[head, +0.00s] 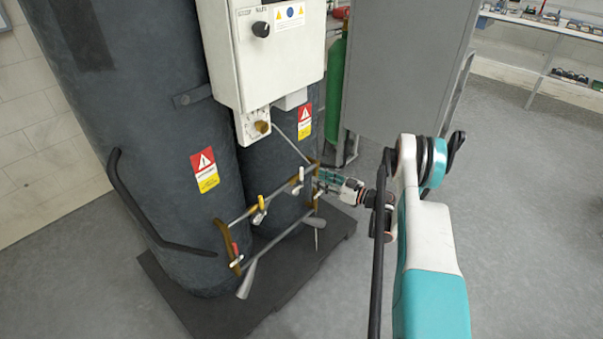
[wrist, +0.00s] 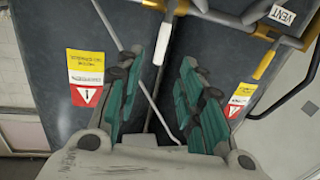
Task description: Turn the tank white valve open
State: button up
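The white valve (head: 299,180) is a small upright lever on the pipe frame in front of the dark tanks, at the frame's right part. In the wrist view the white valve handle (wrist: 163,42) hangs from the pipe at the top centre, between the tips of my gripper's fingers as seen from there. My gripper (wrist: 161,62) is open, with its teal pads spread to both sides of the handle and no visible grip on it. In the head view my gripper (head: 326,180) is just right of the white valve, partly behind the frame's end.
A yellow valve (head: 260,208) and a red valve (head: 236,253) sit further left on the same pipe frame. A white control box (head: 265,60) hangs above. A green cylinder (head: 336,85) and a grey cabinet (head: 400,70) stand behind. The floor at right is clear.

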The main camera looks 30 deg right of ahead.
jog(key=b, duration=0.2)
send_over(302, 183)
jog(key=shift+w+d, duration=0.15)
jog(key=shift+w, duration=0.3)
grip_shut()
